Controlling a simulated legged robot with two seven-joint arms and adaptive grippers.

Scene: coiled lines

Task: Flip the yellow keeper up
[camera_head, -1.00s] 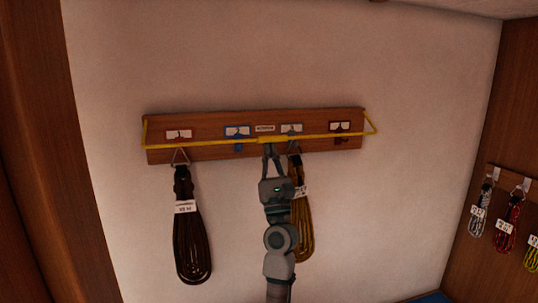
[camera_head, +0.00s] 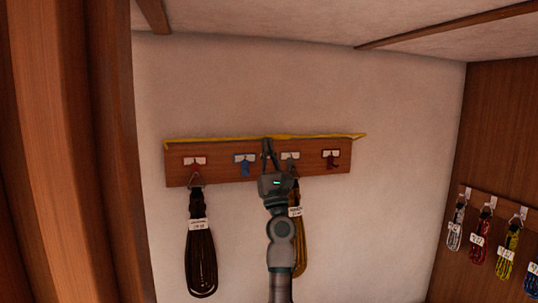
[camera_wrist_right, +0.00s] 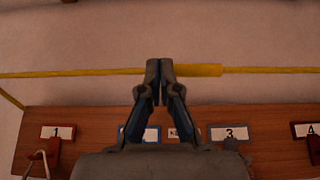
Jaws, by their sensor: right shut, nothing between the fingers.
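The yellow keeper (camera_head: 215,138) is a thin bar that runs along the top edge of the wooden hook board (camera_head: 222,172) in the head view. In the right wrist view the keeper (camera_wrist_right: 85,73) crosses above the board, with a thicker sleeve (camera_wrist_right: 200,70) at its middle. My right gripper (camera_head: 267,143) is shut and empty, its fingertips at the keeper's middle. In the right wrist view its fingertips (camera_wrist_right: 160,68) overlap the bar beside the sleeve; contact cannot be told. My left gripper is not in view.
A dark coil (camera_head: 200,250) hangs from the leftmost hook. A brown-yellow coil (camera_head: 299,245) hangs partly behind my right arm. The blue hook (camera_head: 244,168) and dark red hook (camera_head: 331,162) are bare. Several coils hang on the right wall, including a red one (camera_head: 480,235).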

